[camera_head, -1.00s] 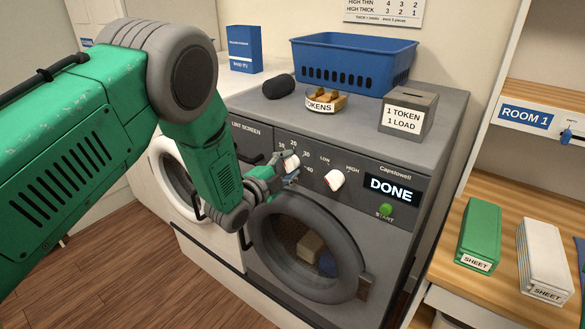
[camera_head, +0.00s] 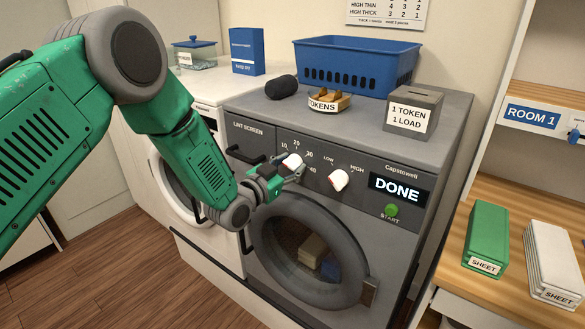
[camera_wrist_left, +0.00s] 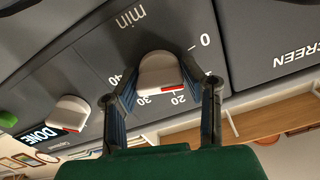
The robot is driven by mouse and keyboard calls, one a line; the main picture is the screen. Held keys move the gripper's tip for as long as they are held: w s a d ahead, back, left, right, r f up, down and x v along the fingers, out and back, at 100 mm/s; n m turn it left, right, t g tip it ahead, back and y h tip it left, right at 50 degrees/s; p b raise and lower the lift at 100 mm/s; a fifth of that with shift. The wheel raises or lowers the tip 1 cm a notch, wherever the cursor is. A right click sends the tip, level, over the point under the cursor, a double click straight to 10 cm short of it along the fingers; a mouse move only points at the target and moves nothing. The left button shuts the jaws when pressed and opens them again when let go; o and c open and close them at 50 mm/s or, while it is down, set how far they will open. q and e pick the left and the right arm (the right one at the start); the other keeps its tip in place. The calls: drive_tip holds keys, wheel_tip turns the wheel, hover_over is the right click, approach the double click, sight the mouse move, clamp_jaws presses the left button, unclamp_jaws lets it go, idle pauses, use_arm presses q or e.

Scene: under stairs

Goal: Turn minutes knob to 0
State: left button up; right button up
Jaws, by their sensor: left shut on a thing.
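The white minutes knob (camera_head: 291,161) is on the dryer's dark control panel, with the dial numbers 10 to 40 around it. In the left wrist view the knob (camera_wrist_left: 158,74) has a red mark near the 20, away from the 0. My left gripper (camera_head: 292,173) is at the knob, its fingers (camera_wrist_left: 160,92) on either side and shut on it. The gripper partly hides the lower side of the knob in the head view. My right gripper is not in view.
A second white knob (camera_head: 338,180), marked LOW and HIGH, sits right of the minutes knob. Further right are a DONE display (camera_head: 398,190) and green START button (camera_head: 391,210). The round dryer door (camera_head: 350,250) is below. A token box (camera_head: 413,109) stands on top.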

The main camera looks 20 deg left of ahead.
use_arm(q)
drive_tip(key=n, duration=0.2)
drive_tip(key=f+n+b, duration=0.1)
drive_tip(key=n, duration=0.1)
drive_tip(key=shift+s+n, duration=0.2)
drive_tip(key=shift+n, duration=0.2)
idle(0.4)
drive_tip(key=o, duration=1.2)
drive_tip(key=shift+c, duration=0.2)
drive_tip(key=shift+w+r, duration=0.15)
drive_tip(key=shift+r, duration=0.05)
drive_tip(key=shift+a, duration=0.1)
drive_tip(key=v, duration=1.2)
